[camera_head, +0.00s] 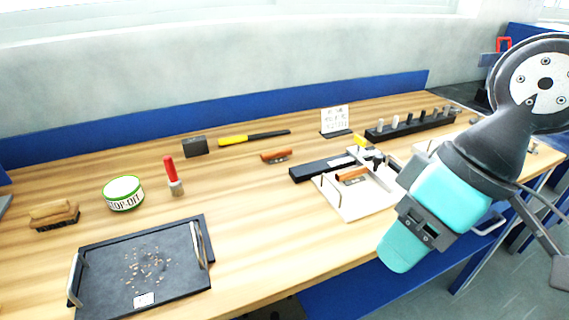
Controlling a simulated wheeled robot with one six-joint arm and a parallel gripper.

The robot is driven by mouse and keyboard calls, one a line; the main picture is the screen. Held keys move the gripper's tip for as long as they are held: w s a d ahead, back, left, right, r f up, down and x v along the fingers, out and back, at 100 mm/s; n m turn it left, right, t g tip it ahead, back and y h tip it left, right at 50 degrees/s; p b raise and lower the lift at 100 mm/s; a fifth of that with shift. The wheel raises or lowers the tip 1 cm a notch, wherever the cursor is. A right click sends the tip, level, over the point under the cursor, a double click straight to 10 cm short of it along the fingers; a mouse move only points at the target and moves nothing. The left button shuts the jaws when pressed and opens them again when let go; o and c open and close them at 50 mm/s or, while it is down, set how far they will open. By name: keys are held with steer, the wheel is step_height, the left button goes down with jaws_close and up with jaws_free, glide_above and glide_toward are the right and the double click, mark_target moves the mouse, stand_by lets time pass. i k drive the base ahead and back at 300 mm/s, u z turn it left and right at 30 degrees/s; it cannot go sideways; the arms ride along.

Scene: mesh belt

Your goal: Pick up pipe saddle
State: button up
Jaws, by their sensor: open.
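I cannot identify the pipe saddle with certainty. A small dark, arched-looking piece (377,159) by the back right of the white tray (348,208) may be it; its detail is too small to read. My teal and dark arm fills the right side, in front of the tray's right part. Thin dark parts at the right edge look like my gripper (556,242), spread open, partly cut off and empty. It is well to the right of the small dark piece and apart from it.
An orange-brown piece (353,175) lies in the white tray, and a similar one (276,156) on the bench. A black rack (410,129) and a sign (335,120) stand behind. A black tray (185,260) is front left. Bare wood lies between the trays.

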mark_target(279, 155)
steer(key=z, duration=0.65)
steer(key=i, duration=0.7)
steer(key=u, duration=1.85)
